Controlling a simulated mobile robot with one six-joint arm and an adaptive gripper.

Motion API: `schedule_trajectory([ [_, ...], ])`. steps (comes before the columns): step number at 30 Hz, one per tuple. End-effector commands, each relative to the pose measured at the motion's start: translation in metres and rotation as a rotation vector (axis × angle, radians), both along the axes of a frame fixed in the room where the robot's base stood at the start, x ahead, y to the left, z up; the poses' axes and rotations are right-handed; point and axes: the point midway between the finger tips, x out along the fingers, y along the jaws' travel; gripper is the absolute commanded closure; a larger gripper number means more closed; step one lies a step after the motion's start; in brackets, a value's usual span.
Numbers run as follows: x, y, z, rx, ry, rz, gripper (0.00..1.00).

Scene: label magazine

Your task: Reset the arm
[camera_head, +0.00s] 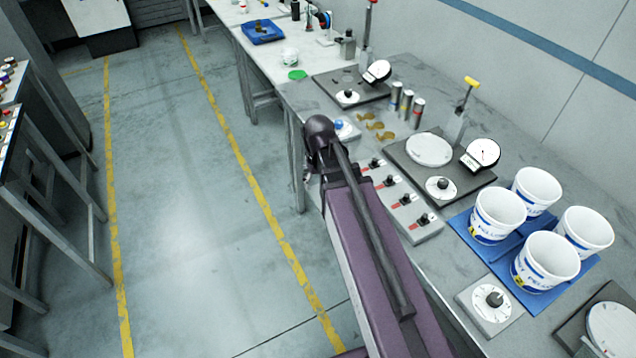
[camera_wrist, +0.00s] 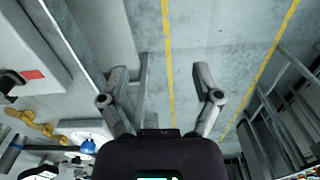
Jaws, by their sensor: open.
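My gripper (camera_wrist: 160,108) shows in the wrist view with its two fingers spread wide apart. It is open, and nothing is between the fingers. Floor and a yellow line show beyond it. In the head view my purple and dark arm reaches up along the left edge of the workbench (camera_head: 455,258). The arm hides part of the bench edge, and I cannot make out the gripper fingers there.
White buckets (camera_head: 548,258) stand on a blue mat (camera_head: 478,243) at the right. A switch panel (camera_head: 419,232) and a dial gauge (camera_head: 482,153) are close to my arm. Another bench (camera_head: 12,178) stands at the left. The floor aisle (camera_head: 190,220) between is clear.

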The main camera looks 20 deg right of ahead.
Motion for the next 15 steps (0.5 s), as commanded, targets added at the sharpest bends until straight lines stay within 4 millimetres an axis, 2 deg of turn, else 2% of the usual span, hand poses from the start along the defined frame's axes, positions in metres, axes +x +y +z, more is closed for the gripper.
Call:
schedule_trajectory([
  [10,-0.002,0.001,0.0,0.0,0.0,-0.002,0.18],
  [15,-0.024,0.008,0.0,0.0,0.0,-0.04,0.18],
])
